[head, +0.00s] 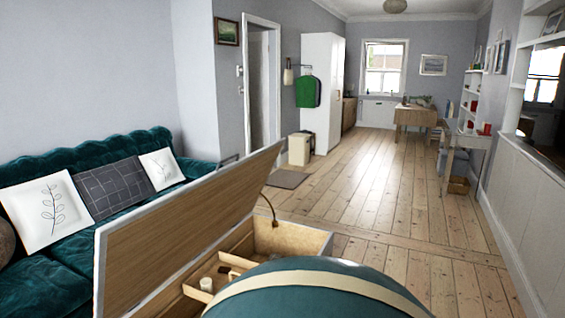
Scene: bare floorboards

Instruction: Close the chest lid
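The chest (290,239) stands close in front of me, with pale wooden inner walls. Its lid (185,230) is raised and tilted up on the left side, wood-grained on its inner face with a whitish edge. Inside the chest are small wooden dividers (222,267) and a small pale item (206,284). A dark curved piece (270,207) rises near the far end of the lid. A teal rounded shape with a cream band covers the near right part of the chest. Neither of my grippers is in view.
A teal sofa (65,265) with several cushions stands at the left, behind the lid. Open floorboards (350,185) stretch away beyond the chest. A desk (465,142) and a chair stand at the far right by the wall.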

